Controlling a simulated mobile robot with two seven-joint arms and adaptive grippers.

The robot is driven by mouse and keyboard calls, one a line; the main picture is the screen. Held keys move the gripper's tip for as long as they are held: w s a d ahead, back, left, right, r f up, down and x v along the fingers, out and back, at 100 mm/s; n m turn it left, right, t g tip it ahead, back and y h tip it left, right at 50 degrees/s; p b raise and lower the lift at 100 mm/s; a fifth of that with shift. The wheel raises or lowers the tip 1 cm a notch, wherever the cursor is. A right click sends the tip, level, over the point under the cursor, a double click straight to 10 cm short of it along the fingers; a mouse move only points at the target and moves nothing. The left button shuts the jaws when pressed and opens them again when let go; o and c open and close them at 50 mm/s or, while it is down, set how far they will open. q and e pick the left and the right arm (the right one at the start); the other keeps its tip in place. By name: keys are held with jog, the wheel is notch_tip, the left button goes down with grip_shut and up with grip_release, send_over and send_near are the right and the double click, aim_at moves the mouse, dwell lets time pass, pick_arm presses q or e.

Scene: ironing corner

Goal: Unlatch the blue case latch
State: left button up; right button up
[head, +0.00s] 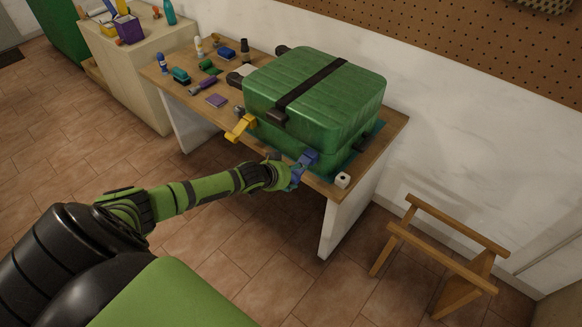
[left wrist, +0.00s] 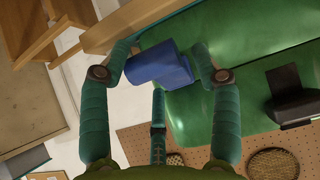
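The large green case (head: 315,85) stands closed on the wooden table, a black strap over its lid. The blue latch (head: 309,157) sticks out from its front side near the right corner. A yellow latch (head: 240,127) is on the same side, further left. My left gripper (head: 296,170) is at the blue latch. In the left wrist view, its teal fingers (left wrist: 163,52) are spread apart on either side of the blue latch (left wrist: 162,66); I cannot tell whether they touch it. The green case (left wrist: 230,90) fills the area behind. My right gripper is not in view.
A wooden stand (head: 445,250) is on the floor at right. The floor before the table is clear.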

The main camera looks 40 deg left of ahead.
pick_arm(q)
jog(key=shift+f, duration=0.2)
jog(key=shift+s, duration=0.15)
jog(key=shift+s+r, duration=0.15)
jog(key=shift+s, duration=0.05)
jog(key=v, duration=1.1)
jog(key=shift+r, duration=0.3)
jog(key=shift+a, duration=0.1)
